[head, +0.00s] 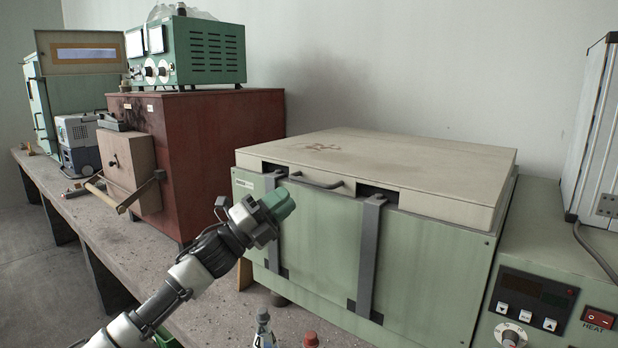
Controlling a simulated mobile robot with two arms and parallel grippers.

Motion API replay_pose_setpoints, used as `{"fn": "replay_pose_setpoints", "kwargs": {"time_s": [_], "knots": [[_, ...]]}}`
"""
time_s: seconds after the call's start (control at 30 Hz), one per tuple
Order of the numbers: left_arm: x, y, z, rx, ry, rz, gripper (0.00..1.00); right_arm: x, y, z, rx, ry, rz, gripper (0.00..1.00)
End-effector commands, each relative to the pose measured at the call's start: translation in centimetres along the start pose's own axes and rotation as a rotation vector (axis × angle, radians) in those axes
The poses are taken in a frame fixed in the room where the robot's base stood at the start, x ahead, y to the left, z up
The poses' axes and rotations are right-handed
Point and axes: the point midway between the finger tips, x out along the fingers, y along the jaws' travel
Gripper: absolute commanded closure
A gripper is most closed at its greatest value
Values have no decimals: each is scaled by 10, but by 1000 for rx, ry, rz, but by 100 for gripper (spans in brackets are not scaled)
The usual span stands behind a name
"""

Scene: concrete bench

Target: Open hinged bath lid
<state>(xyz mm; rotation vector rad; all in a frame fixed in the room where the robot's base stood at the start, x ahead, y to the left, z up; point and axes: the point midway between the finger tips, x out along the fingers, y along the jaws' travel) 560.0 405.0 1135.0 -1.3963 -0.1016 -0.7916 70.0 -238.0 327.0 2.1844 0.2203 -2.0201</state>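The bath is a large pale green box (400,255) on the bench, with a flat beige hinged lid (400,165) lying closed on top. A dark curved handle (316,183) sits on the lid's front edge, between two grey metal straps that run down the front. My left gripper (274,206), with green fingertips, is in front of the bath's left strap, below and left of the handle. It looks apart from the handle. The angle hides whether its fingers are parted. My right gripper is not in view.
A dark red box (210,150) with a green meter unit (205,52) on top stands left of the bath. A control panel (535,305) is at right. Small bottles, one with a red cap (310,339), stand in front. Bare wall is behind the lid.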

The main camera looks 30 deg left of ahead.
Motion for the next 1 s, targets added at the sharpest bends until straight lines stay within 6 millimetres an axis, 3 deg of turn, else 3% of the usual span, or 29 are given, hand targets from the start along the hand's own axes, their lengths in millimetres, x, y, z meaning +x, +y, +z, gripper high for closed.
{"fn": "replay_pose_setpoints", "kwargs": {"time_s": [0.2,0.4,0.8,0.93,1.0], "knots": [[41,-3,1,-2,-2,-3,79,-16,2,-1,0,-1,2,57],[63,-1,1,-3,-2,0,79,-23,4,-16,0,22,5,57],[69,1,0,-3,-2,2,79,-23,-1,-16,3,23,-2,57],[69,1,0,-3,-2,2,99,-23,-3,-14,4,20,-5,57],[69,1,0,-3,-2,2,100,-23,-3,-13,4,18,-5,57]]}}
